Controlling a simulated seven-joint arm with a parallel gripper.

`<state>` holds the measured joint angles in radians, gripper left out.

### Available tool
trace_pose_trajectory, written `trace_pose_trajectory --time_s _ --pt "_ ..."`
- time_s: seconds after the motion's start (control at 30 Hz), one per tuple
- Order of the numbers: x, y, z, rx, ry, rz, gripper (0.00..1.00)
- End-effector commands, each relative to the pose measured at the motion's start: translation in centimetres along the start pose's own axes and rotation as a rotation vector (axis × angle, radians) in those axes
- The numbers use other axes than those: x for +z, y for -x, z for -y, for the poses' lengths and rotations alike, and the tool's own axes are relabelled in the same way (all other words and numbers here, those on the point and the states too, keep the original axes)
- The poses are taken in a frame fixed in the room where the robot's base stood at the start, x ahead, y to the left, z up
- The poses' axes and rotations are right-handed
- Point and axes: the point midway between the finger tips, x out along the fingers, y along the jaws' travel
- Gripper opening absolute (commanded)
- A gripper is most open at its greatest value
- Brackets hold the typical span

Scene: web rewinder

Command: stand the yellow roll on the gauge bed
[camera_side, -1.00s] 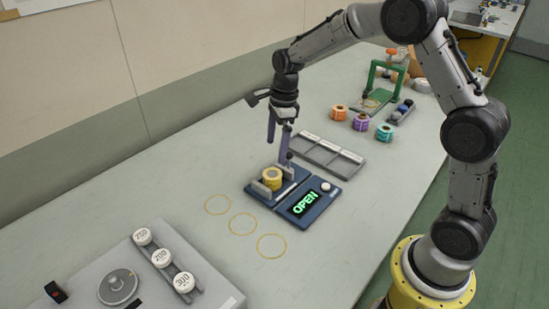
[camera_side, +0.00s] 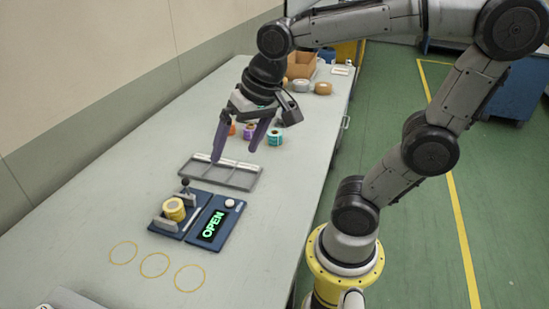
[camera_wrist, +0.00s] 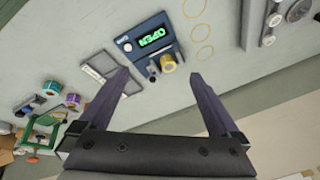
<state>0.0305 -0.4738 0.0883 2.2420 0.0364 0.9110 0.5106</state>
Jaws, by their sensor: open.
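The yellow roll (camera_side: 174,209) sits on the blue gauge bed (camera_side: 204,198), between two small grey jaws, with its round end facing up. The roll also shows in the wrist view (camera_wrist: 168,63), beyond the fingertips. A panel beside the bed has a green display (camera_side: 212,224) reading OPEN. My gripper (camera_side: 236,156) is open and empty, raised behind the gauge and apart from the roll. In the wrist view its two purple fingers (camera_wrist: 158,76) are spread wide with nothing between them.
A grey compartment tray (camera_side: 222,173) lies behind the gauge. Orange, purple (camera_side: 249,132) and teal (camera_side: 274,136) rolls stand farther back, partly behind my gripper. Three yellow rings (camera_side: 154,265) mark the table in front. A green frame (camera_wrist: 38,137) shows in the wrist view.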

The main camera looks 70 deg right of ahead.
Motion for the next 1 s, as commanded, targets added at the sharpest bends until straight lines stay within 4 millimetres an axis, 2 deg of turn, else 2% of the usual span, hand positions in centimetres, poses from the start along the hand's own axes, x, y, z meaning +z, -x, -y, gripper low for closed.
trace_pose_trajectory --time_s 0.03,0.1,0.3,0.47,1.0 --pt "1.6 0.7 -0.9 -0.012 0.113 -0.03 0.98" --pt "3.3 1.2 -1.9 -0.018 0.263 -0.06 0.98" --pt "6.2 1.4 -3.7 -0.017 0.521 -0.113 0.98" --pt "6.6 1.4 -4.0 -0.015 0.567 -0.119 0.98" --pt "6.5 1.4 -4.0 -0.015 0.562 -0.118 0.98"
